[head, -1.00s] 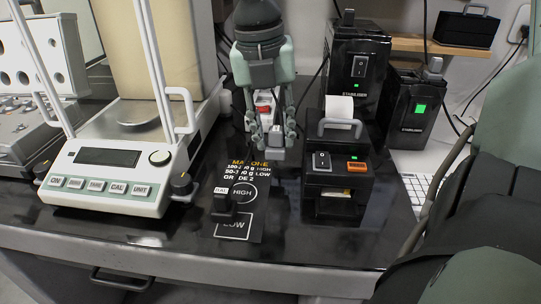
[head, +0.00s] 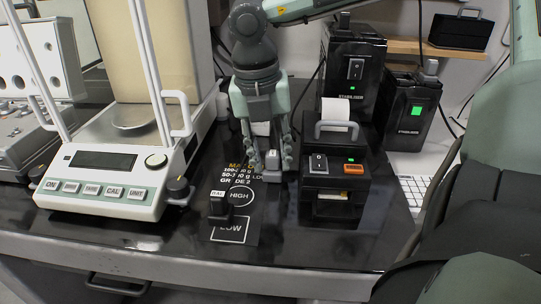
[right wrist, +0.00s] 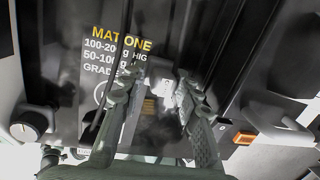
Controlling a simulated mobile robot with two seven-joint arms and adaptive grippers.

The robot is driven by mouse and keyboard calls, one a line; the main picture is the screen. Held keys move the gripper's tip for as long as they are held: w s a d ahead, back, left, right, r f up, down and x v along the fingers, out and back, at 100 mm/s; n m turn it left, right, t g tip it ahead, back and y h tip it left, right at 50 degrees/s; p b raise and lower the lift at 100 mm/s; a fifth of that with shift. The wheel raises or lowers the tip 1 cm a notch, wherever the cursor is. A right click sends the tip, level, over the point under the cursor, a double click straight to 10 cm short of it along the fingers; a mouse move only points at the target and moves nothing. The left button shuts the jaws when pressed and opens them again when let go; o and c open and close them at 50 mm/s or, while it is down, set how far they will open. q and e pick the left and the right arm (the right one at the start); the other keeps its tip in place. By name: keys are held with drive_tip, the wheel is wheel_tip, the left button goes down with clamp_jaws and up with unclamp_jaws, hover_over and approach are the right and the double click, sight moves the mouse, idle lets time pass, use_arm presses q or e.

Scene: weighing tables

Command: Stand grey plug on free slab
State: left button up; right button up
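My right gripper (head: 271,165) points down over the back of a dark printed slab (head: 240,215) marked MAT ONE, HIGH and LOW. Its fingers are apart. A small grey block (head: 272,158), which looks like the grey plug, shows between the fingertips in the head view; I cannot tell whether they touch it. In the right wrist view, the spread fingers (right wrist: 158,88) frame dark surface and a brownish patch, and the plug is not clear. A small dark piece (head: 217,205) with a white label stands between HIGH and LOW. My left gripper is out of view.
A balance (head: 105,190) with posts stands left of the slab. A black printer-like box (head: 335,190) with an orange switch stands close on the right. Black stabiliser boxes (head: 357,55) are behind it. The black tabletop (head: 290,245) is clear in front.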

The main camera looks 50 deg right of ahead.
drive_tip(key=o, duration=0.3)
drive_tip(key=r, duration=0.4)
drive_tip(key=a+r, duration=0.1)
drive_tip(key=r, duration=0.7)
drive_tip(key=shift+w+a+r, duration=0.1)
drive_tip(key=shift+a, duration=0.3)
